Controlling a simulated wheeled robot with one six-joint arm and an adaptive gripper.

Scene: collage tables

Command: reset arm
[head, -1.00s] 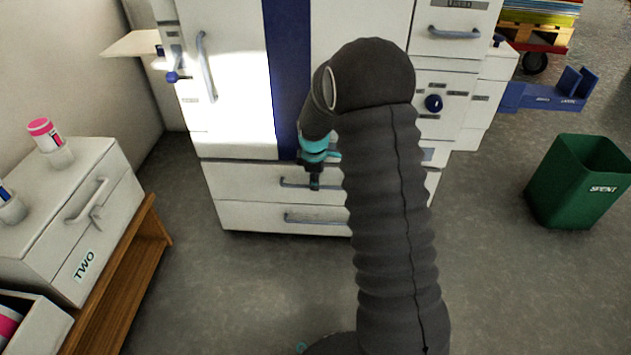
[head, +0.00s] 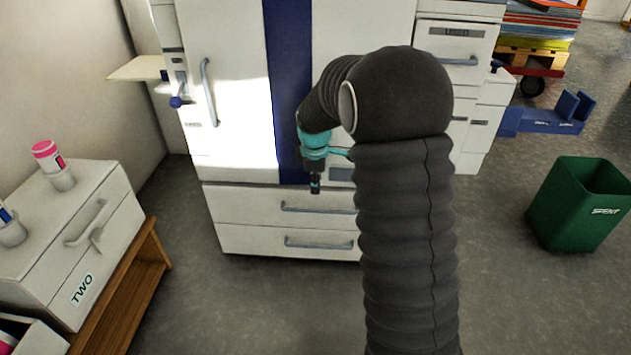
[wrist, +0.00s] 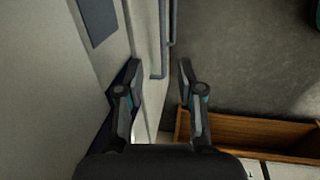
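My gripper (head: 315,184) shows small in the head view, at the end of my dark ribbed arm, in front of the white machine (head: 232,140) with a blue stripe. In the wrist view my gripper (wrist: 160,75) has its two fingers apart with nothing between them. A drawer handle (wrist: 162,50) of the machine shows beyond the fingers. My arm hides part of the machine's right side in the head view.
A green bin (head: 578,205) stands at right. A pallet stack (head: 535,50) is behind. Grey floor between is clear.

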